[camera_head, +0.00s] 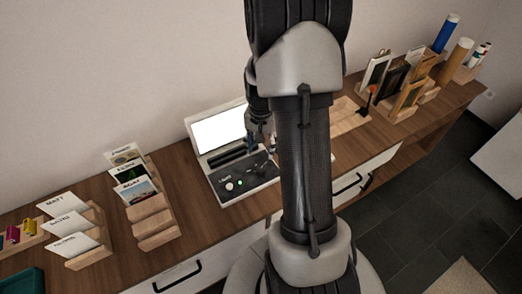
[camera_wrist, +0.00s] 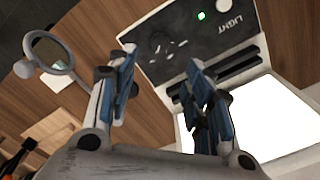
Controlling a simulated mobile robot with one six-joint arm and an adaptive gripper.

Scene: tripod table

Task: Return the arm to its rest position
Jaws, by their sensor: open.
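My arm (camera_head: 302,150) stands upright across the middle of the head view and hides part of the table behind it. My gripper (camera_head: 262,138) shows to the left of the arm, in front of a white console with a lit panel (camera_head: 220,131). In the wrist view my gripper (camera_wrist: 163,88) is open, its two blue-padded fingers apart with nothing between them. The console (camera_wrist: 190,40) lies beyond the fingers, with a green lamp, the word LIGHT and a bright white panel. I cannot tell the exact gap between fingers and console.
The wooden table (camera_head: 190,166) carries card racks (camera_head: 148,205) on the left and wooden holders with frames and tubes (camera_head: 400,90) on the right. A round ring with a lens (camera_wrist: 47,55) is close left of the fingers in the wrist view. Dark floor (camera_head: 420,215) lies in front.

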